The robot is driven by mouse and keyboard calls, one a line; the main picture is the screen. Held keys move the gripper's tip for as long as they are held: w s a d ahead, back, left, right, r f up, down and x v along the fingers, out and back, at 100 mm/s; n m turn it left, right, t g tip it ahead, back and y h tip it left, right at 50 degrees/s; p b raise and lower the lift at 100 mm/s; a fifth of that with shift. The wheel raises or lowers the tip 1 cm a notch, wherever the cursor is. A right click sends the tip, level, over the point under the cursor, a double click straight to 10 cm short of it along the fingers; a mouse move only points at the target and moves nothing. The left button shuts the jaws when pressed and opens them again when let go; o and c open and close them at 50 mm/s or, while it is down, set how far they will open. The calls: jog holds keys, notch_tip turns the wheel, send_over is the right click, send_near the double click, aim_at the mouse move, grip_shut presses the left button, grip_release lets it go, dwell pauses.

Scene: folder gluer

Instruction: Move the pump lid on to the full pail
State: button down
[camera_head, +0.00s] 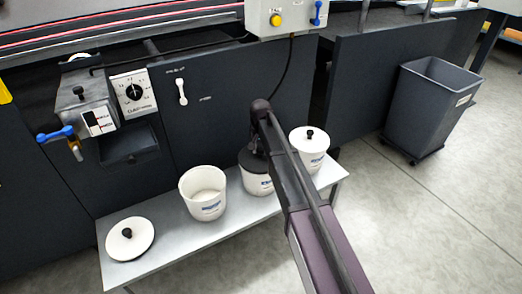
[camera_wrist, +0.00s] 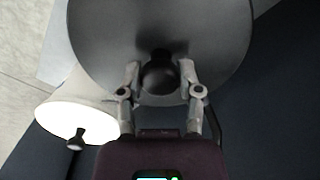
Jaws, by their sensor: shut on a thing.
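A dark grey lid (camera_head: 246,158) sits at the top of the middle-right pail (camera_head: 257,184) on the bench. I take it for the pump lid. In the wrist view the same lid (camera_wrist: 110,40) fills the top as a broad grey disc. My gripper (camera_wrist: 160,72) is shut on the dark knob at its middle. In the head view my arm hides the gripper and part of the lid, and I cannot tell whether the lid touches the rim. An open white pail (camera_head: 203,204) stands to the left; its inside looks pale and its fill is unclear.
A loose white lid (camera_head: 118,244) with a black knob lies at the bench's left end. A pail with a white lid (camera_head: 309,139) stands close on the right, also in the wrist view (camera_wrist: 58,112). The dark machine front (camera_head: 215,110) rises behind the bench (camera_head: 165,247).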

jog(key=shift+f, duration=0.15)
jog(key=shift+c, duration=1)
grip_release()
jog(key=shift+s, duration=0.2)
